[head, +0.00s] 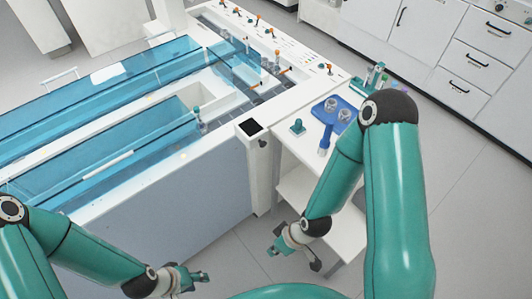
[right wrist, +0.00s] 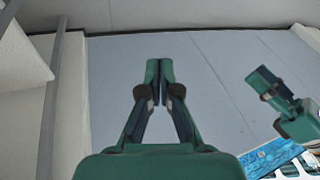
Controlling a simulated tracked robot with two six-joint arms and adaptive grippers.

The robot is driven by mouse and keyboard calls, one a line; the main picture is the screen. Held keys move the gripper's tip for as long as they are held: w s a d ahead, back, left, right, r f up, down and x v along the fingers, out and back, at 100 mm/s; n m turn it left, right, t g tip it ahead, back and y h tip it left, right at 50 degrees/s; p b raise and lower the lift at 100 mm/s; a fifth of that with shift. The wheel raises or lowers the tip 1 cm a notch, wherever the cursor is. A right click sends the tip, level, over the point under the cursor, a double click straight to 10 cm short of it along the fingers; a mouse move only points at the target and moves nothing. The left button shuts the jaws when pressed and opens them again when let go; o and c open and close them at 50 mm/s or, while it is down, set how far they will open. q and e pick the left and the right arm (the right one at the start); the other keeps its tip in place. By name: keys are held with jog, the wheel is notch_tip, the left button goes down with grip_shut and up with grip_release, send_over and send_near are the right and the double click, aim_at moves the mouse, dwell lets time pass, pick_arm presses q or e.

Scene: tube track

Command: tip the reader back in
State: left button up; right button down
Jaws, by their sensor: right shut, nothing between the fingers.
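A white reader box with a dark square screen (head: 252,128) sits at the near right corner of the track machine; I take it to be the reader. It looks slightly tilted, but I cannot tell how far. My right gripper (head: 291,250) is below and in front of it, beside the side table, well apart from it. In the right wrist view its fingers (right wrist: 160,68) are together and empty, with a grey panel behind. My left gripper (head: 200,276) hangs low in front of the machine's grey side, apart from the reader; its finger opening is unclear. It also shows in the right wrist view (right wrist: 275,92).
A white side table (head: 290,147) stands right of the reader with a blue tray (head: 322,109) of clear jars and a small teal piece (head: 297,127). Blue transparent covers (head: 100,100) lie over the track. Floor in front of the machine is open.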

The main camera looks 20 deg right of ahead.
aim_at(253, 135)
jog(key=w+d+r+n+t+y+b, duration=0.1)
jog(key=w+r+n+t+b, duration=0.3)
jog(key=n, duration=0.6)
jog(key=w+d+r+n+y+b, duration=0.1)
jog(key=w+n+b, duration=0.1)
jog(key=w+n, duration=0.55)
jog(key=w+d+r+n+t+b, duration=0.4)
jog(key=d+r+n+t+b, duration=0.15)
jog(key=r+n+b, duration=0.65)
jog(key=w+a+f+b, duration=0.2)
jog(key=w+a+f, duration=0.2)
jog(key=w+f, duration=0.35)
jog(key=shift+n+g+h, duration=0.3)
jog(key=shift+n+g, duration=0.05)
jog(key=r+p, duration=0.1)
jog(key=d+r+p, duration=0.1)
jog(key=w+d+r+p, duration=0.1)
jog(key=r+p, duration=0.1)
jog(key=shift+r, duration=0.1)
